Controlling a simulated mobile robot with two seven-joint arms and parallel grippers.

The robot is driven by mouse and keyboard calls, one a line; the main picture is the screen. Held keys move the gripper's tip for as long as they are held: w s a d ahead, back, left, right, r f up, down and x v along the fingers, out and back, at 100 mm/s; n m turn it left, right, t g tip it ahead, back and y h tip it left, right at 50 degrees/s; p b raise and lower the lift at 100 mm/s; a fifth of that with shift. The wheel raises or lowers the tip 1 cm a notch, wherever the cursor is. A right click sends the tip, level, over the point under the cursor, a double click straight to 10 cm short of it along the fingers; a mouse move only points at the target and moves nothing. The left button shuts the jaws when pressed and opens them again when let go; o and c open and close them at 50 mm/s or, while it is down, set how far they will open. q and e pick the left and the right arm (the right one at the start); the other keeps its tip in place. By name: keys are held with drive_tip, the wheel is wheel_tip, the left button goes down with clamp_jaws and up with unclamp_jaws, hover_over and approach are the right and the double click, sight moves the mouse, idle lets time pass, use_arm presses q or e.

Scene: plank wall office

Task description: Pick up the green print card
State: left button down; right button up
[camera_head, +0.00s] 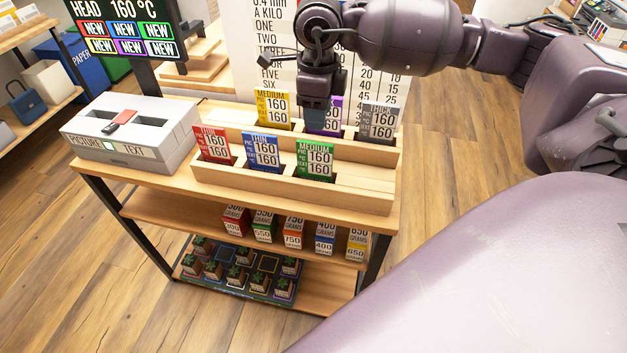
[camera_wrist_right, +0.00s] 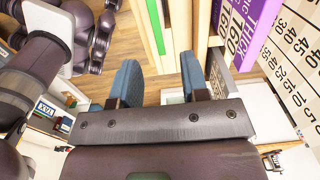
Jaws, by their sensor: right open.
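The green print card (camera_head: 314,161), marked MEDIUM 160, stands upright in the right part of the rack's front row in the head view. My right gripper (camera_head: 317,112) points down over the back row, behind the green card and in front of the purple card (camera_head: 331,121), which it partly hides. In the right wrist view its two blue fingers (camera_wrist_right: 161,82) are apart with nothing between them. The purple card (camera_wrist_right: 257,25) also shows there, to the right of the fingers. A thin green strip shows at the top there; I cannot tell whether it is the green card. My left gripper is not in view.
The wooden rack (camera_head: 290,189) also holds red (camera_head: 213,145), blue (camera_head: 262,150), yellow (camera_head: 272,108) and grey (camera_head: 379,122) cards. A grey switch box (camera_head: 134,132) stands to its left. A printed board stands behind.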

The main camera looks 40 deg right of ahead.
sight(315, 142)
drive_tip(key=f, duration=0.7)
drive_tip(key=f+b, duration=0.1)
drive_tip(key=f, duration=0.2)
drive_tip(key=shift+w+a+f, duration=0.15)
drive_tip(key=shift+a+f, duration=0.1)
clamp_jaws()
drive_tip(key=shift+r, duration=0.1)
